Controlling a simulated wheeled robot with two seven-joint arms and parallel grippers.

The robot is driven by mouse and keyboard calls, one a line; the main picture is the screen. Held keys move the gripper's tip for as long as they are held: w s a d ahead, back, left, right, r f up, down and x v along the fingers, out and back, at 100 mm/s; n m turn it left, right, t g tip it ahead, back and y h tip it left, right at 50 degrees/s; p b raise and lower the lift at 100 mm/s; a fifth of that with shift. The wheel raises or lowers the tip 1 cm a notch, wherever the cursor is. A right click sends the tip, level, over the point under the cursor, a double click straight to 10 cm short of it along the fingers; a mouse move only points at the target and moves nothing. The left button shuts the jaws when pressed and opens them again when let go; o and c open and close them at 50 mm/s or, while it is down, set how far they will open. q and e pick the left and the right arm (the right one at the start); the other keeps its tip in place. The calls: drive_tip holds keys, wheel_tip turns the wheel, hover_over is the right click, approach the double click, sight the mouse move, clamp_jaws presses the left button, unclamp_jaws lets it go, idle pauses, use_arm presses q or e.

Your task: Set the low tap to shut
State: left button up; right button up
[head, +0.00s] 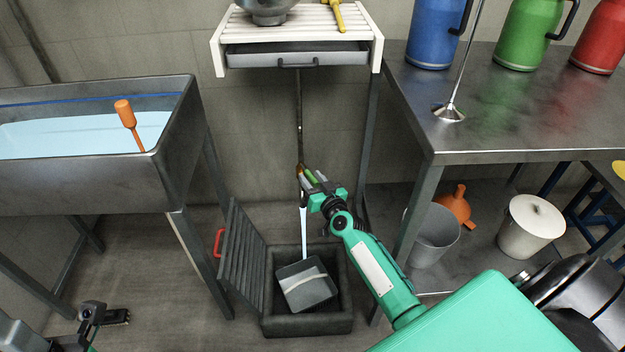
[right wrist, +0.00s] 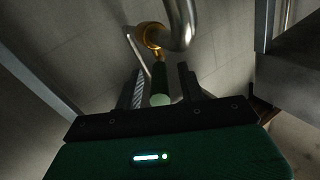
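The low tap (head: 300,170) is at the lower end of a thin wall pipe below the shelf. Its brass body (right wrist: 152,38) and dark green lever (right wrist: 159,80) show in the right wrist view. A pale stream of water (head: 303,235) falls from it. My right gripper (head: 312,180) is at the lever. In the right wrist view its two fingers (right wrist: 160,88) stand apart on either side of the lever, with gaps visible. My left gripper (head: 118,317) is low at the left, far from the tap; its finger opening cannot be made out.
A grey square container (head: 306,292) sits in the open floor pit (head: 308,325), with its grate (head: 240,255) raised at the left. A water-filled tank (head: 80,180) is at the left. A metal table (head: 500,100) stands at the right, with a bucket (head: 432,235) beneath.

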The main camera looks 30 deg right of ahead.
drive_tip(key=s+p, duration=0.3)
drive_tip(key=s, duration=1)
drive_tip(key=shift+s, duration=0.4)
drive_tip(key=shift+a, duration=0.1)
